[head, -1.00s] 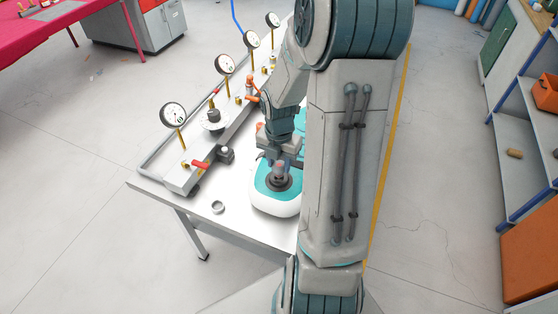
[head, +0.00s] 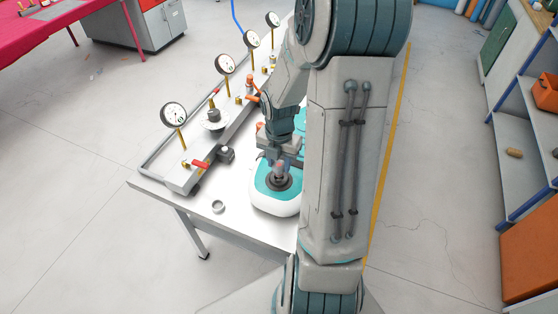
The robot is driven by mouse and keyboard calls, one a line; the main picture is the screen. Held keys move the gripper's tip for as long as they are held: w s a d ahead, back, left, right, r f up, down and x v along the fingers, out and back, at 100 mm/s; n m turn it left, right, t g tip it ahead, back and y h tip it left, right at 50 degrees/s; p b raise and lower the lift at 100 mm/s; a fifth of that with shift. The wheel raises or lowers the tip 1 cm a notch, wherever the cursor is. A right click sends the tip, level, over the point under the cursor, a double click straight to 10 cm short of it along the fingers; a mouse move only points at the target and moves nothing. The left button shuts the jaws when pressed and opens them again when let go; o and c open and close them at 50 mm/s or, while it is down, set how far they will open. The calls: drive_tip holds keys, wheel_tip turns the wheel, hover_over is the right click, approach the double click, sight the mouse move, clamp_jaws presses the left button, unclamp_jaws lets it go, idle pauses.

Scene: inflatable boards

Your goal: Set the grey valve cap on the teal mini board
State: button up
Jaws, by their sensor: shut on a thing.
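The teal mini board (head: 262,190), white-sided with a teal top, lies at the near end of the white table. My gripper (head: 279,173) points down over its top. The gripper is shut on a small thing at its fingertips. A dark grey round piece (head: 278,182) shows right at and under the fingertips, against the board's top; it looks like the grey valve cap. I cannot tell whether it touches the board. My arm hides the board's right side and part of the table behind it.
A small grey ring (head: 218,206) lies on the white table (head: 207,196) left of the board. A grey manifold with several gauges (head: 173,115) and a red-handled valve (head: 201,165) runs along the table's left side. Shelves (head: 520,150) stand at right.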

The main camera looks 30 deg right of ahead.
sight(279, 165)
drive_tip(key=shift+f+b, duration=0.8)
drive_tip(key=shift+f, duration=0.65)
drive_tip(key=o, duration=1.1)
drive_tip(key=shift+c, duration=0.2)
drive_tip(key=shift+r, duration=0.15)
wheel_tip(279, 165, up, 14)
drive_tip(key=shift+f, duration=0.2)
